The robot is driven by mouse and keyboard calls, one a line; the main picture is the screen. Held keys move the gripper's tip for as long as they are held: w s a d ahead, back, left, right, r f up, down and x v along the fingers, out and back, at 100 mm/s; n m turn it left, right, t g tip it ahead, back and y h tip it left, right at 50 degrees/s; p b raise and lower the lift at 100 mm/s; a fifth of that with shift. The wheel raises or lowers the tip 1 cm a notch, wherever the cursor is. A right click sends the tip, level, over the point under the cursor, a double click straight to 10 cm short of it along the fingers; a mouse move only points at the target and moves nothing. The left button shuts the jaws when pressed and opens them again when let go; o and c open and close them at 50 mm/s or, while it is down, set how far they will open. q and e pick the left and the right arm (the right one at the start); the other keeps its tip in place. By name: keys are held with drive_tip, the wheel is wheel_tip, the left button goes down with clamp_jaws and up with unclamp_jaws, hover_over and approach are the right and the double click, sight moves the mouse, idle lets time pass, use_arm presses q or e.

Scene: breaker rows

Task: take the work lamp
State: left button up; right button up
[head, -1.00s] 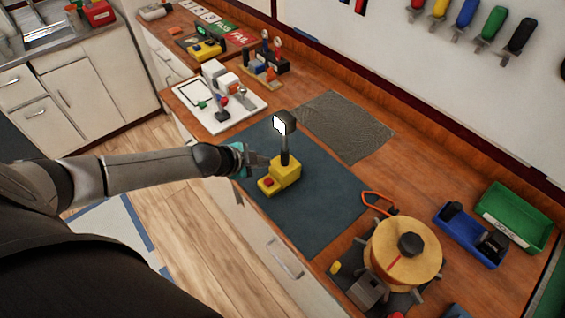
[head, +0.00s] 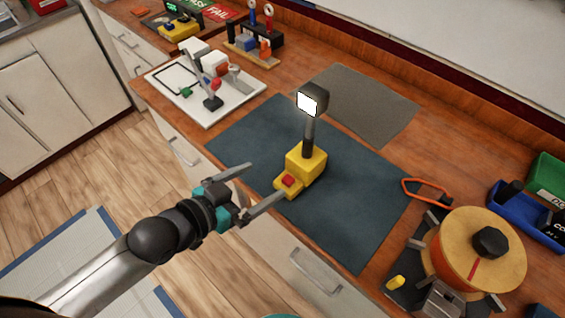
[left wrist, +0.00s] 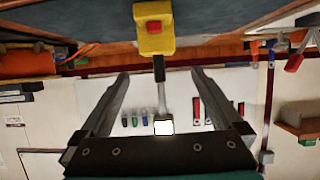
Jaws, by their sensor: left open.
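The work lamp (head: 305,163) stands upright on the dark blue mat (head: 355,208). It has a yellow base with a red button, a dark grey stem and a square head with a lit white face. In the left wrist view the lamp (left wrist: 154,44) appears upside down, ahead of the fingers and between them. My left gripper (head: 266,188) is open and empty, near the mat's front edge, to the left of the lamp's base. Its fingers point toward the lamp; one fingertip is close to the yellow base in the picture. My right gripper is not in view.
A white board with small parts (head: 235,104) is behind left. A grey mat (head: 365,105) lies clear behind the lamp. Blue (head: 525,216) and green bins stand far right.

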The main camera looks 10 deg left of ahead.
sight(299, 161)
use_arm(q)
drive_tip(key=b+x, duration=0.1)
drive_tip(key=x, duration=0.7)
drive_tip(key=shift+w+d, duration=0.15)
drive_tip(key=shift+d, duration=0.3)
drive_tip(key=shift+x, duration=0.75)
drive_tip(key=b+x, duration=0.1)
drive_tip(key=x, duration=0.4)
drive_tip(key=shift+r, duration=0.1)
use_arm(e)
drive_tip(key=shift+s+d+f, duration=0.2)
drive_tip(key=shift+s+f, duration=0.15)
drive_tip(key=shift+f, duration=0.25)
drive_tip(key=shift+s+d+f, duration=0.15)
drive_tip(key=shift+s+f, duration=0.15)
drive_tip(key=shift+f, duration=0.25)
use_arm(q)
clamp_jaws()
drive_tip(key=shift+r, duration=0.1)
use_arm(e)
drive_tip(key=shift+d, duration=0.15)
